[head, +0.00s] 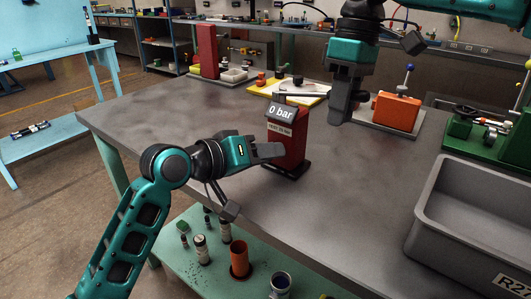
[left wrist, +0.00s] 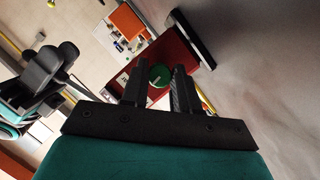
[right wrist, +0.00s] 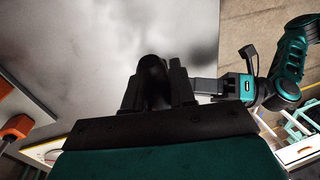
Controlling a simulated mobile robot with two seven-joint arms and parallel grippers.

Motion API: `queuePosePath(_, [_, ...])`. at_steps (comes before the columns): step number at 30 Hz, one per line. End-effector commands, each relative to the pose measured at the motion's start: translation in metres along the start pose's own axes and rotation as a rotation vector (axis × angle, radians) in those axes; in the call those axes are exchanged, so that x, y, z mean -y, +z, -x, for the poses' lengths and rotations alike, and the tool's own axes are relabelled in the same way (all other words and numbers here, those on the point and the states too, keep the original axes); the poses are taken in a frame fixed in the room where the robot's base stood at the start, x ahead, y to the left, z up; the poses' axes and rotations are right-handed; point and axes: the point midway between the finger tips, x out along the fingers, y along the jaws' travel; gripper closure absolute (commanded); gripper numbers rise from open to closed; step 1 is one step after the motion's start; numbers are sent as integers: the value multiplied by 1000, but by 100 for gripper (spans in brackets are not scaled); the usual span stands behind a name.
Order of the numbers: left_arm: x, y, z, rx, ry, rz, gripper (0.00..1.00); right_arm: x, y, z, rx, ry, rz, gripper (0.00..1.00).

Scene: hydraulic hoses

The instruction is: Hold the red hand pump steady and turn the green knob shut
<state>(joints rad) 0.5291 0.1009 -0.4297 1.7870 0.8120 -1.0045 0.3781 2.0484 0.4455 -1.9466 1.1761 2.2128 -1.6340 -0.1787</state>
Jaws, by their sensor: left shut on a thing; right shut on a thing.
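The red hand pump (head: 290,152) stands upright on the grey bench, with a "0 bar" display (head: 281,112) at its top and a black lever (head: 300,95) reaching right. My left gripper (head: 270,151) is at the pump's left side. In the left wrist view the green knob (left wrist: 160,74) sits between its fingers (left wrist: 160,82) against the red body (left wrist: 178,58); in the head view the knob is hidden. My right gripper (head: 340,105) is shut right of the pump on a black part (right wrist: 153,78), which looks like the lever's end.
A grey bin (head: 470,215) stands at the right, and an orange pump (head: 397,111) with a blue-tipped lever behind it. A red block (head: 207,50) and a yellow-edged board (head: 290,90) are at the back. Below the front edge is a shelf (head: 190,275) with cylinders.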

Motion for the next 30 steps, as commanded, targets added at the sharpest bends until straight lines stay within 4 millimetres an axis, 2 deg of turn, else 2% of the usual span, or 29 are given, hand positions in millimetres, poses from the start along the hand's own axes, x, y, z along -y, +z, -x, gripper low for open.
queuePosePath(3, [0,0,0,0,0,0,100,0,0,0,0,1,-2,100])
queuePosePath(7, [0,0,0,0,-7,-19,100,0,0,0,0,1,-2,100])
queuePosePath(12, [-1,0,0,0,-51,-124,100,0,0,0,0,1,-2,100])
queuePosePath(18, [-1,0,0,0,-51,-124,100,0,0,0,0,1,-2,100])
queuePosePath(19, [-1,0,0,0,-51,-124,70,0,0,0,0,1,-2,100])
queuePosePath(27, [-1,0,0,0,-51,-123,45,0,0,0,-1,1,-2,100])
queuePosePath(30, [-1,0,0,0,-50,-123,45,0,0,0,-1,1,-2,100])
